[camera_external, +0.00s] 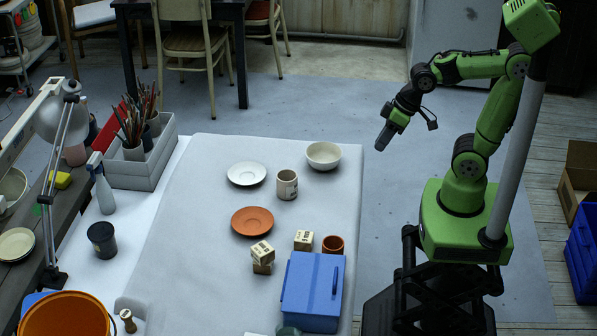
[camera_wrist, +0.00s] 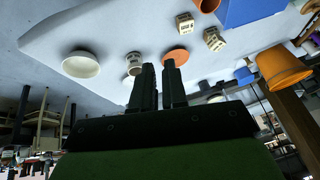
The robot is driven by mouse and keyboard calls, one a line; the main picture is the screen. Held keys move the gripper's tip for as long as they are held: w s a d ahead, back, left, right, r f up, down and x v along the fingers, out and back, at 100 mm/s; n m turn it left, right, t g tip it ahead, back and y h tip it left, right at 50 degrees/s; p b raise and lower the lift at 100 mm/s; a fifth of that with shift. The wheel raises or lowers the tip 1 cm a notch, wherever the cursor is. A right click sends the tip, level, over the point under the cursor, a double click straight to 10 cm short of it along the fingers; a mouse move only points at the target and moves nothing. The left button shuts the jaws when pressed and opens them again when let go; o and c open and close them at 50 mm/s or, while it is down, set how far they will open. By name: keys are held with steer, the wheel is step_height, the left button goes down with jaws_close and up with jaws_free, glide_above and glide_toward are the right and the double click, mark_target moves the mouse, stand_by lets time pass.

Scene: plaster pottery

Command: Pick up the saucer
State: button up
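Two saucers lie on the pale cloth-covered table (camera_external: 195,240): a white one (camera_external: 247,174) and a terracotta one (camera_external: 252,221) nearer the camera. In the wrist view, the terracotta saucer (camera_wrist: 177,54) shows just beyond the fingertips, partly covered by one finger. My gripper (camera_external: 383,140) is in the air past the table's right edge, pointing down, well apart from both saucers. In the wrist view, my gripper (camera_wrist: 159,68) shows two dark fingers with a narrow, empty gap between them.
A patterned mug (camera_external: 287,185) and white bowl (camera_external: 323,156) stand right of the white saucer. Stamped blocks (camera_external: 262,252), a terracotta cup (camera_external: 333,245) and a blue box (camera_external: 313,290) are near the terracotta saucer. Left-hand cloth is mostly clear.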

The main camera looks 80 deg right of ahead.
steer(key=w+d+f+m+y+b, duration=0.1)
steer(key=w+f+m+y+b, duration=0.25)
steer(key=w+f, duration=0.8)
steer(key=m+t+y+b, duration=0.3)
steer(key=m+t+b, duration=0.15)
steer(key=m, duration=0.35)
glide_toward(277, 224)
steer(key=shift+g, duration=0.25)
steer(key=w+a, duration=0.2)
steer(key=w+a+f, duration=0.1)
steer(key=w, duration=0.1)
steer(key=w+a, duration=0.2)
steer(key=w, duration=0.1)
steer(key=shift+a+f, duration=0.3)
steer(key=shift+f, duration=0.05)
steer(key=shift+r, duration=0.1)
steer(key=shift+c, duration=0.4)
jaws_close()
